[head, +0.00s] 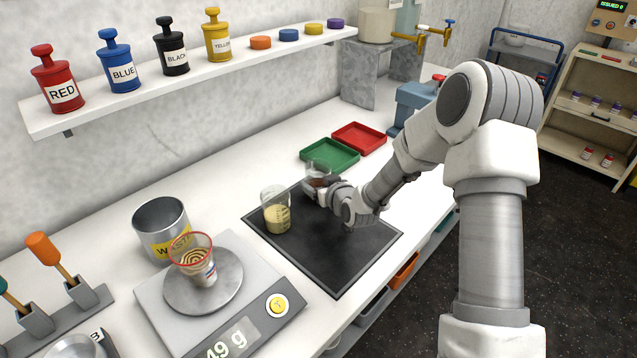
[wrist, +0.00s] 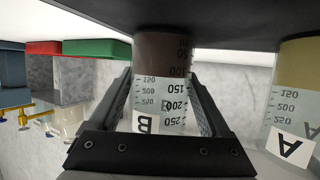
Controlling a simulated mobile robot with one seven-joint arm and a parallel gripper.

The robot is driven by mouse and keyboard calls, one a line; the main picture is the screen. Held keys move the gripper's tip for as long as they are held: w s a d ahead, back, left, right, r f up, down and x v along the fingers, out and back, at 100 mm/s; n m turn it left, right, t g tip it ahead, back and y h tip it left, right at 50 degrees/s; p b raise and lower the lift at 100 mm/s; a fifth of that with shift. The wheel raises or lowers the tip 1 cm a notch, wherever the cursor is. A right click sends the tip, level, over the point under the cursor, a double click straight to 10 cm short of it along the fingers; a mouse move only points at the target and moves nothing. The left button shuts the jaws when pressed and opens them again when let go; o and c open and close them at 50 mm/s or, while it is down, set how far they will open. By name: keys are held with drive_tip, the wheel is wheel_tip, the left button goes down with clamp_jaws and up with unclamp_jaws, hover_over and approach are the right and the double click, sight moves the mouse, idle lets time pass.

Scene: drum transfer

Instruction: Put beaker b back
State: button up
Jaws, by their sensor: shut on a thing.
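Beaker b (wrist: 158,72) is a clear graduated beaker with a "B" label and dark brown contents. My gripper (wrist: 163,102) is shut on it, one finger on each side. In the head view, beaker b (head: 317,175) is upright at the back edge of the black mat (head: 335,255), partly hidden by my gripper (head: 322,192). Its base is at or very near the mat; I cannot tell if it touches. Beaker A (head: 275,212), with pale yellow contents, stands on the mat to the left, and also shows in the wrist view (wrist: 292,100).
Green (head: 330,154) and red (head: 359,138) trays lie behind the mat. A scale (head: 235,315) bears a red-rimmed cup (head: 198,265). A metal waste can (head: 160,222) stands beside it. The mat's front part is clear.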

drive_tip(key=shift+f, duration=0.25)
drive_tip(key=o, duration=1.5)
drive_tip(key=shift+r, duration=0.1)
drive_tip(key=shift+c, duration=0.2)
drive_tip(key=shift+r, duration=0.15)
